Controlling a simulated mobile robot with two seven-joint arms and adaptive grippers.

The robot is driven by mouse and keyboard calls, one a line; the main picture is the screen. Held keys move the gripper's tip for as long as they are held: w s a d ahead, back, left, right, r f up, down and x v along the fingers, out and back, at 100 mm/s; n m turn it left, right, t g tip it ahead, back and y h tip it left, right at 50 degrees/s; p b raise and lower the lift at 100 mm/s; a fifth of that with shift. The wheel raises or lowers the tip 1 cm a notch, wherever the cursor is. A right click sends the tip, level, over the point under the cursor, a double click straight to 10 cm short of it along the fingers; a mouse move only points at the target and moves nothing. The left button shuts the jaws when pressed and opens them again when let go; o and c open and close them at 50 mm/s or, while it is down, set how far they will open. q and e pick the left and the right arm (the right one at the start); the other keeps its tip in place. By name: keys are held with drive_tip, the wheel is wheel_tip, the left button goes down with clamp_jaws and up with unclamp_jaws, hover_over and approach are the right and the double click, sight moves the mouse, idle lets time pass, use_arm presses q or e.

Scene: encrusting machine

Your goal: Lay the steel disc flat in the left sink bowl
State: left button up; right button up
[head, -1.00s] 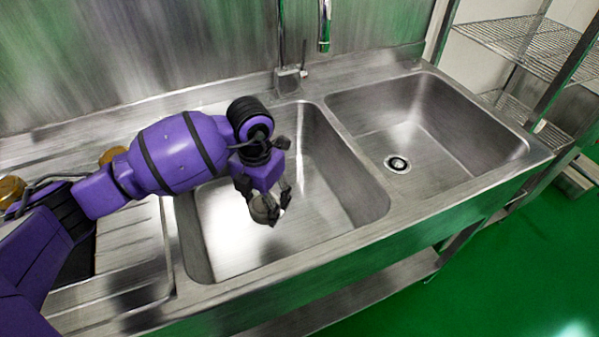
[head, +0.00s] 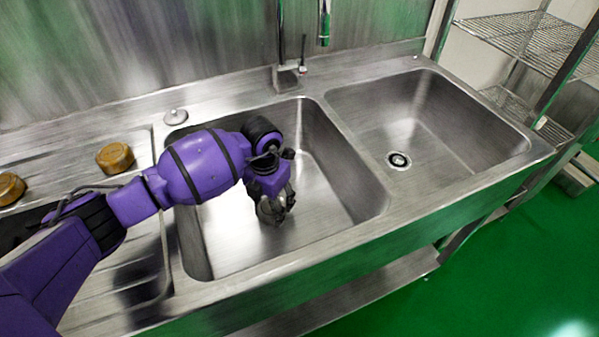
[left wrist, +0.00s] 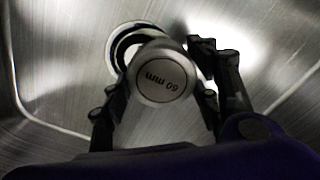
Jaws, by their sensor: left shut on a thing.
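The steel disc (left wrist: 161,84), marked "60 mm" on its round face, is between the fingers of my left gripper (left wrist: 158,108) in the left wrist view. The gripper is shut on it. In the head view my left gripper (head: 273,208) points down inside the left sink bowl (head: 345,170), and its fingers largely hide the disc. In the left wrist view the bowl's drain (left wrist: 126,46) shows partly behind the disc. I cannot tell whether the disc touches the bowl floor. My right gripper is not in view.
The right sink bowl (head: 430,125) is empty. The faucet (head: 286,76) stands behind the bowls. Two brass-coloured round pieces (head: 115,157) (head: 10,188) sit on the drainboard at left. A small grey knobbed piece (head: 176,116) lies on the ledge behind the left bowl.

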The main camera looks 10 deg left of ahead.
sight(270, 206)
use_arm(q)
drive_tip(key=shift+f, duration=0.2)
drive_tip(key=o, duration=1.7)
drive_tip(key=shift+c, duration=0.2)
drive_tip(key=shift+r, duration=0.1)
wheel_tip(270, 206, up, 12)
drive_tip(key=shift+r, duration=0.15)
